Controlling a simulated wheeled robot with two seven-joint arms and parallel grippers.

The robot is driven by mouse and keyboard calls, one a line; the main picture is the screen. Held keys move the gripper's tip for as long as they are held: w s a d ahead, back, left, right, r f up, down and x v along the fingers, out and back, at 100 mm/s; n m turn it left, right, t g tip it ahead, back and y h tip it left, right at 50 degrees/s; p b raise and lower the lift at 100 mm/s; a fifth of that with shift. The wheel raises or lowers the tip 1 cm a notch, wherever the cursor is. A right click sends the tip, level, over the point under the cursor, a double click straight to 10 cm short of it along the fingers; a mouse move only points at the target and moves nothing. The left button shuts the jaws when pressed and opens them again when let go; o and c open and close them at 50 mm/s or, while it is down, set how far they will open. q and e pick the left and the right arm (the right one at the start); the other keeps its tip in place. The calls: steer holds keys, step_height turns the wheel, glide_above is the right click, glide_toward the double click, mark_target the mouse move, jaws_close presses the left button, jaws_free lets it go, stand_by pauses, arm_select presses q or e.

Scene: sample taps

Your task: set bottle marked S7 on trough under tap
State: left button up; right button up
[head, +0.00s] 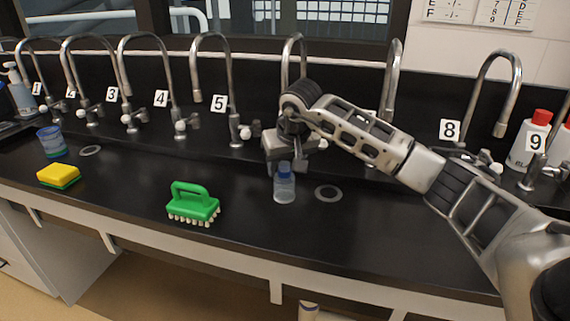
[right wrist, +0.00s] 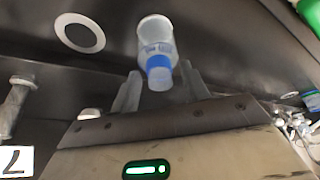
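A pale flat ring (head: 328,193) lies just right of the bottle. The tap numbered 7 (head: 394,75) rises behind my arm. A trough is not clearly distinguishable. My left gripper is out of view.
A green brush (head: 193,204) lies left of the bottle. Numbered curved taps line the back. White red-capped bottles (head: 530,138) stand at right.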

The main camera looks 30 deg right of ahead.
steer(key=shift+r, duration=0.45)
arm_select(q)
steer(key=b, duration=0.2)
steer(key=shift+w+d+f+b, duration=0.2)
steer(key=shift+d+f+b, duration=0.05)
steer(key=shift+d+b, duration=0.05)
arm_select(e)
steer(key=s+a, duration=0.1)
steer(key=s, duration=0.7)
steer(key=s+a, duration=0.1)
steer(key=s, duration=0.3)
steer(key=shift+s+a+r, duration=0.1)
steer(key=shift+a+r, duration=0.15)
steer(key=shift+a, duration=0.1)
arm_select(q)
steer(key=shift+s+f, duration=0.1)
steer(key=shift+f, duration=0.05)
